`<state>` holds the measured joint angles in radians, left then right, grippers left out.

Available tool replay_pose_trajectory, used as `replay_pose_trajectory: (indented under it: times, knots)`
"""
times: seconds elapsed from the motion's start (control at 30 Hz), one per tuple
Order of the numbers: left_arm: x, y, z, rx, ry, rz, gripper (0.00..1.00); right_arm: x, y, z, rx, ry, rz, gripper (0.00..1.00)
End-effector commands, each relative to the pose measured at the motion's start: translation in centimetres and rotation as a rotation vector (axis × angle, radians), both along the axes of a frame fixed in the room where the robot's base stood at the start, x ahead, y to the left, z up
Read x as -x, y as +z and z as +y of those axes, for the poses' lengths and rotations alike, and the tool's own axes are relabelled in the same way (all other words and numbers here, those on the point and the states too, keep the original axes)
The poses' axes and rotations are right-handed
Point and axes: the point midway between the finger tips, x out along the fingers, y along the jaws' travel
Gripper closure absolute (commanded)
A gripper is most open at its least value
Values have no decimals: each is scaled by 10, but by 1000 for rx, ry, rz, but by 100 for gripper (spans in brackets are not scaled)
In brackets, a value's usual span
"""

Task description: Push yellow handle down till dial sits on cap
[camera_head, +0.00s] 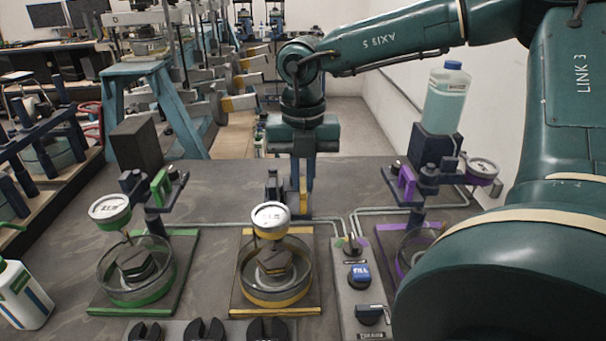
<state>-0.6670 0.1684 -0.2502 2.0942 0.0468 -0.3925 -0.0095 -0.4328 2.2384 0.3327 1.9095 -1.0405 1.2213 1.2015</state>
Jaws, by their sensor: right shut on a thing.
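The yellow handle (303,199) is an upright yellow bar in the middle of the bench, behind the yellow station. My right gripper (303,184) points down at it and is shut on it, one finger on each side. The yellow-rimmed dial (270,216) has a white face and hangs over the clear ring (246,279) of the yellow station. The dark cap (274,260) is inside that ring, below the dial. A small gap seems to show between dial and cap, but contact is hard to judge. My left gripper is out of view.
A green station with its dial (110,208) and handle (160,187) stands at left. A purple station with its handle (407,184) is at right, partly behind my right arm. A control strip (359,290) with knobs lies between. A bottle (446,98) stands at back right.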

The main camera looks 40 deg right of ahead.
Motion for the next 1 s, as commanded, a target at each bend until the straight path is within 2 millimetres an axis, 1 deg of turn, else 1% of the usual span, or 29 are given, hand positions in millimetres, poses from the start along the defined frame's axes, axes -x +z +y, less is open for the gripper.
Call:
replay_pose_trajectory:
  times: [0.03,0.13,0.2,0.33,0.5,0.53,0.77,0.8,1.0]
  knots:
    - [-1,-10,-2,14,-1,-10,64,0,-17,-1,1,0,0,100]
    - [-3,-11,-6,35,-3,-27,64,0,-27,-1,2,0,1,100]
    - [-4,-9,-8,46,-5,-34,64,0,-30,0,2,0,1,100]
    - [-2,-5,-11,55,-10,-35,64,1,-29,0,0,0,3,100]
    - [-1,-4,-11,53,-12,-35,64,1,-30,0,-1,0,7,100]
    - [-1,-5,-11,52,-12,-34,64,1,-30,0,-1,0,8,88]
    - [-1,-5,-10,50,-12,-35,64,1,-28,0,-1,0,4,69]
    - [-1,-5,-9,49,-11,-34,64,1,-28,0,0,0,4,67]
    - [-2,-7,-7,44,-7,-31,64,0,-27,0,0,0,1,67]
